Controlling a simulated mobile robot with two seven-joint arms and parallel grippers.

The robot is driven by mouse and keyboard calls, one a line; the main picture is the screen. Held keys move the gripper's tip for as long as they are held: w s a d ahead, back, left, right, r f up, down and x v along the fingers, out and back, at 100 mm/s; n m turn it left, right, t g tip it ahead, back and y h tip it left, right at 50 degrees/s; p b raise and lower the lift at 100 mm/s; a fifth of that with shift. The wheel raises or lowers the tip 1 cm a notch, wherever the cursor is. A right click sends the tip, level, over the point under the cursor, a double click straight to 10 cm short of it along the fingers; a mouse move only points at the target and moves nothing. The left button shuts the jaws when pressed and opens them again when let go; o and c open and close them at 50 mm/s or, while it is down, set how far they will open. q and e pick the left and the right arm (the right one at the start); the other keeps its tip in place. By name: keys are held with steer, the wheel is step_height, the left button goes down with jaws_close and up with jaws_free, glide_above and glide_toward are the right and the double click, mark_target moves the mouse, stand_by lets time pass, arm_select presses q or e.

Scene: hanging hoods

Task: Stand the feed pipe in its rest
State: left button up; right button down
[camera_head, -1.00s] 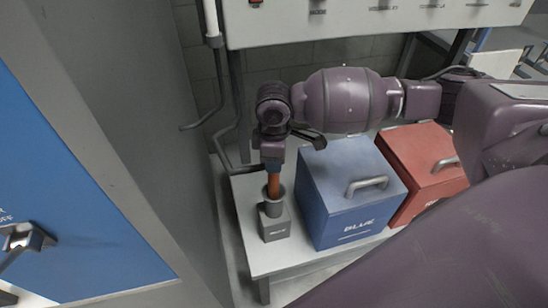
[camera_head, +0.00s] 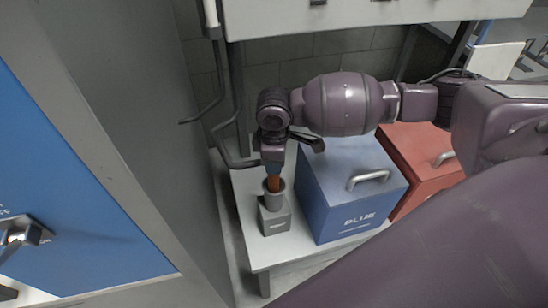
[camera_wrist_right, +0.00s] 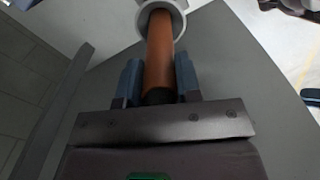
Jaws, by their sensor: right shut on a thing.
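The feed pipe is a brown-orange rod (camera_head: 273,183) seen below my right gripper (camera_head: 273,172) in the head view. Its lower end is inside the round grey cup of the rest (camera_head: 276,218), a grey block on the table. In the right wrist view the pipe (camera_wrist_right: 159,50) runs between the blue fingers of my right gripper (camera_wrist_right: 159,82) into the open ring of the rest (camera_wrist_right: 176,12). The gripper is shut on the pipe. How deep the pipe sits is hidden. My left gripper is not in view.
A blue box (camera_head: 345,190) with a handle stands right of the rest, and a red box (camera_head: 415,160) stands beyond it. The grey table (camera_head: 262,255) has its front edge just before the rest. A grey cabinet wall (camera_head: 150,130) rises close on the left.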

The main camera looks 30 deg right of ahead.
steer(key=shift+f, duration=1.65)
steer(key=c, duration=0.7)
jaws_free()
steer(key=shift+c, duration=0.2)
step_height(320, 180, up, 11)
steer(key=shift+f+p, duration=0.1)
steer(key=shift+p, duration=0.65)
